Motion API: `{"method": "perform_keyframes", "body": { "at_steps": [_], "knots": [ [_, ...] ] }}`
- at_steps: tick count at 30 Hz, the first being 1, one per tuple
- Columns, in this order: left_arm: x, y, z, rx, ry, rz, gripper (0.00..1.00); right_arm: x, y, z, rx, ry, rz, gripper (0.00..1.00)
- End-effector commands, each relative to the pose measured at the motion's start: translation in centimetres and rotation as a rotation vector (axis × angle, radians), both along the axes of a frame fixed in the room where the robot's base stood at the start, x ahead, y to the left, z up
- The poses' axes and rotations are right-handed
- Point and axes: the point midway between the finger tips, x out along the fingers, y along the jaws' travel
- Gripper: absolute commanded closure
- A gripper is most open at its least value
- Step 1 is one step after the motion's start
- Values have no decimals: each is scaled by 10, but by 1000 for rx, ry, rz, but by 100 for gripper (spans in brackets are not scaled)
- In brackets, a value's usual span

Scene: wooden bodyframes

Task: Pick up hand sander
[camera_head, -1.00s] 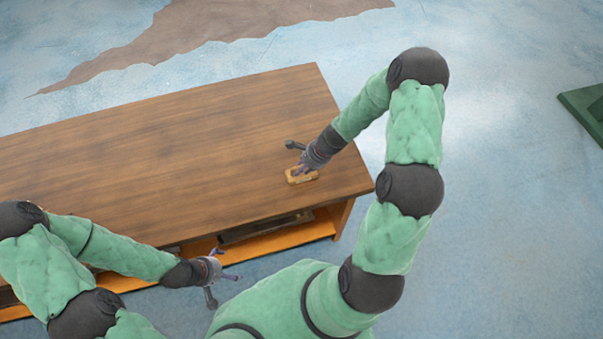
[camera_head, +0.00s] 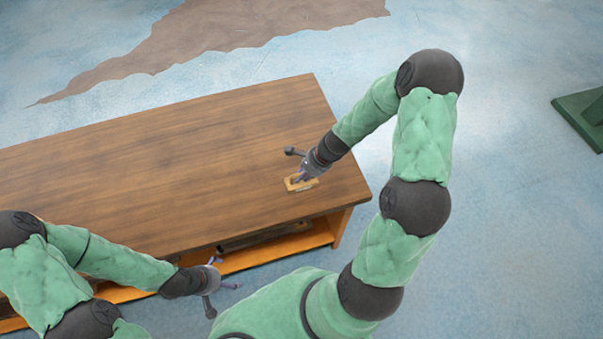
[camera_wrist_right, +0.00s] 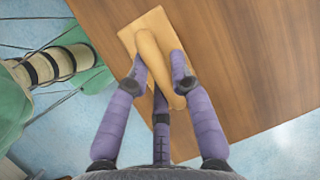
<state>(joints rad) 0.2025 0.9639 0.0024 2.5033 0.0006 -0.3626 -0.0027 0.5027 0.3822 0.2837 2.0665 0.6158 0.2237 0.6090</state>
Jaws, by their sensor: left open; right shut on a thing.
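The hand sander (camera_head: 302,184) is a small tan wooden block near the right end of the brown tabletop. In the right wrist view the hand sander (camera_wrist_right: 155,62) shows a flat base with a rounded handle along it. My right gripper (camera_head: 305,173) is over it, and in the right wrist view the right gripper's (camera_wrist_right: 160,88) purple fingers are closed around the handle. Whether the base touches the table cannot be told. My left gripper (camera_head: 226,272) is open and empty, in front of the table's near edge.
The wooden table (camera_head: 150,160) has a wide clear top and a lower orange shelf (camera_head: 275,248) with a dark slot above it. A green object (camera_head: 582,118) stands on the blue floor at the far right.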

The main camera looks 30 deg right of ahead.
Motion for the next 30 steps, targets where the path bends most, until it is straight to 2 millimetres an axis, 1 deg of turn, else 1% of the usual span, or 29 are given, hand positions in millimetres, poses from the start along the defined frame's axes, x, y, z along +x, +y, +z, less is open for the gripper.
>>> {"method": "perform_keyframes", "body": {
  "at_steps": [1, 5, 7, 12, 18, 24, 30],
  "knots": [
    [0, 0, 4, 0, 0, 0, 0, -7, 1, 14, -3, -5, 0, 100],
    [0, 0, 11, 0, 0, 0, 0, -29, 8, 41, -2, -4, 1, 100],
    [0, 0, 6, 0, -1, 0, 0, -42, 12, 42, -1, -3, -1, 100],
    [0, 0, 5, 0, 0, 0, 0, -70, 20, 54, -3, -4, -1, 100],
    [0, 0, 5, 0, 0, 0, 0, -95, 28, 66, -2, -3, -2, 100],
    [0, 0, 6, 0, 0, 0, 0, -109, 32, 72, -1, -2, 0, 100],
    [0, 0, 6, 0, 0, 0, 0, -112, 33, 73, -1, -2, 0, 100]
  ]
}}
